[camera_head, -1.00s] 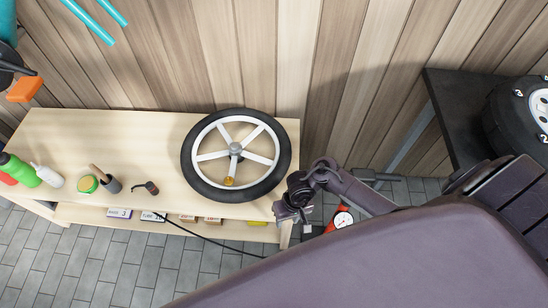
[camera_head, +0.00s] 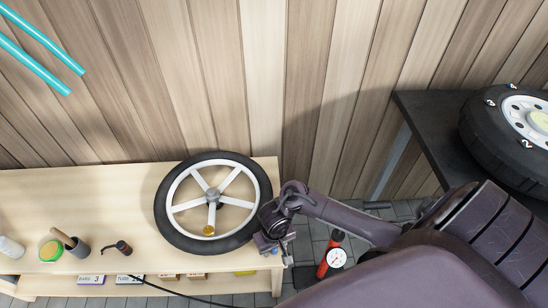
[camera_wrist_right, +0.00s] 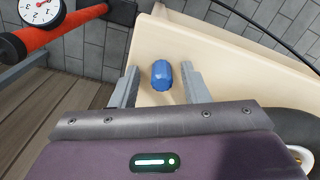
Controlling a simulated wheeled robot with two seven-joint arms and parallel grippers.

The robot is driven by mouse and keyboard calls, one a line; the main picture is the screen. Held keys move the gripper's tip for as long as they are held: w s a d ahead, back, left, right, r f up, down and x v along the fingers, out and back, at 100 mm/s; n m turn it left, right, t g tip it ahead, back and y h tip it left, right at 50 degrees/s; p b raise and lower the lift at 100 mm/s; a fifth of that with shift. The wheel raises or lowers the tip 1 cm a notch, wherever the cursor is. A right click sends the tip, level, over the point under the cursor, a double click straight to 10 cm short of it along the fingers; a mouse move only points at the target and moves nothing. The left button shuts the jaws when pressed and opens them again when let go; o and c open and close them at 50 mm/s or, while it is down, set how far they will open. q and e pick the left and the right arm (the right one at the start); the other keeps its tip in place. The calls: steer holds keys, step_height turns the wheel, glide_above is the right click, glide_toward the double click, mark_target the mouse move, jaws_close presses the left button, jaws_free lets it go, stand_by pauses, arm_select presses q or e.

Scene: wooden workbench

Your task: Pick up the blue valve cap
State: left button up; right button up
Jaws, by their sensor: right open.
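The blue valve cap (camera_wrist_right: 161,75) sits on the pale bench top, near its edge, in the right wrist view. In the head view a small blue spot (camera_head: 274,252) shows at my right gripper (camera_head: 272,246), by the bench's front right corner. In the right wrist view my right gripper (camera_wrist_right: 160,66) is open, one finger on each side of the cap. A gap shows between the cap and each finger. Whether the fingertips are level with the cap is hard to tell. My left gripper is not in view.
A spoked wheel with black tyre (camera_head: 163,240) lies on the wooden bench (camera_head: 110,195), just left of my right gripper. A red pump with a gauge (camera_head: 336,257) stands right of the bench. A dark table (camera_head: 432,120) holds another tyre (camera_head: 480,140). The bench's left part holds small items.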

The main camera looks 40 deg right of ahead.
steer(key=c, duration=0.5)
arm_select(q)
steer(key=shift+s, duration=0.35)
arm_select(e)
jaws_close()
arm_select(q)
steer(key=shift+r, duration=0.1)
arm_select(e)
steer(key=shift+r, duration=0.15)
